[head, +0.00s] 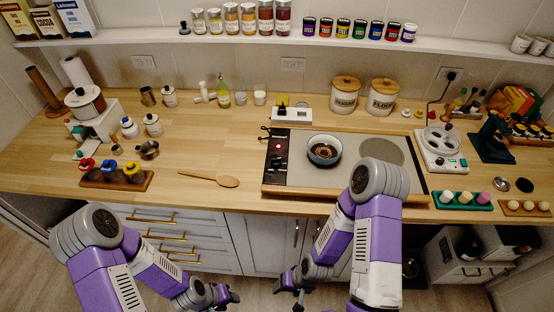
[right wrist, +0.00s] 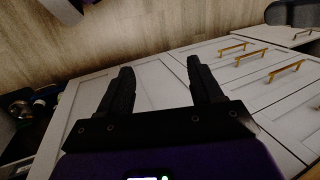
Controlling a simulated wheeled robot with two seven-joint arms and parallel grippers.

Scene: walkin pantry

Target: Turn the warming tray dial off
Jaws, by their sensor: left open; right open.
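The warming tray (head: 330,177) is a wide, flat grey plate on the wooden counter. A black control strip (head: 275,179) runs along its left end, with a lit red spot near its upper part. The dial is too small and dark to make out surely on that strip. My left gripper (head: 232,295) is open and empty, low in front of the drawers. My right gripper (head: 286,284) is open and empty, below the counter edge before the cabinets. It also shows in the right wrist view (right wrist: 160,70), with nothing between its fingers.
A dark blue bowl (head: 324,150) sits on the tray's left half. A small white device (head: 292,115) stands behind it, and a wooden spoon (head: 210,179) lies to its left. A white appliance (head: 441,148) stands to the right.

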